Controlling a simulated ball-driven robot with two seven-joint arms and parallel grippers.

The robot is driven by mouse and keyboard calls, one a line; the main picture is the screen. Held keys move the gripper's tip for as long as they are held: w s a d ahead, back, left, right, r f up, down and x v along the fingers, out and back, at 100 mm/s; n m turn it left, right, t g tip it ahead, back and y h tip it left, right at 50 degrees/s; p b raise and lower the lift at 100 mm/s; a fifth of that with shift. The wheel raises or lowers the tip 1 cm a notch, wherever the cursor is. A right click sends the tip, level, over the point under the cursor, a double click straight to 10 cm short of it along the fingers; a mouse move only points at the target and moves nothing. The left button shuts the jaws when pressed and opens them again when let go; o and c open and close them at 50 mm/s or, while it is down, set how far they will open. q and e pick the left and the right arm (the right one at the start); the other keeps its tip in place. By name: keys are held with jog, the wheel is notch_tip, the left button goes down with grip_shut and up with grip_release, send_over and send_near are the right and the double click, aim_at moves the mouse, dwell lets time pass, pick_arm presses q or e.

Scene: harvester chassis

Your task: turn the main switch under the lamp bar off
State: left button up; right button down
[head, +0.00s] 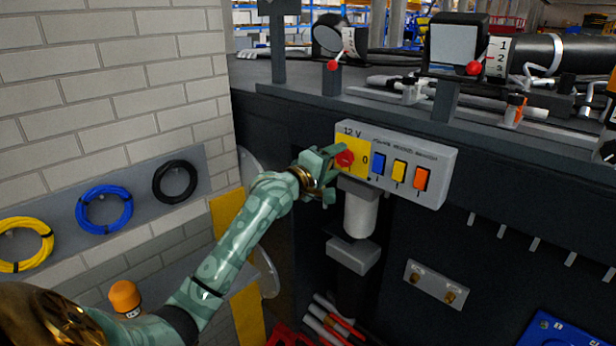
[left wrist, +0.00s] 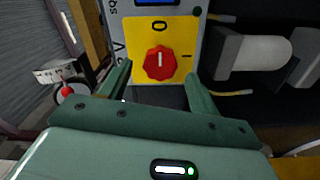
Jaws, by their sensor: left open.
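In the left wrist view the red knob (left wrist: 158,63) has a short white mark, lined up with the 0 in that picture. My left gripper (head: 332,172) is open at the knob, one finger above and one below. In the left wrist view its fingers (left wrist: 160,73) stand either side of the knob with gaps; contact does not show. My right gripper is not in view.
Blue (head: 378,163), yellow (head: 399,171) and orange (head: 422,178) switches sit right of the knob. A white cylinder (head: 360,212) hangs below the panel. Lamps on posts stand above, one a square lamp (head: 453,45). Coiled cables, one blue (head: 104,209), hang on the left wall.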

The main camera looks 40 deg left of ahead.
pick_arm(q)
jog(key=s+a+b, duration=0.1)
jog(key=s+b, duration=0.1)
jog(key=s, duration=1.2)
jog(key=shift+w+a, duration=0.1)
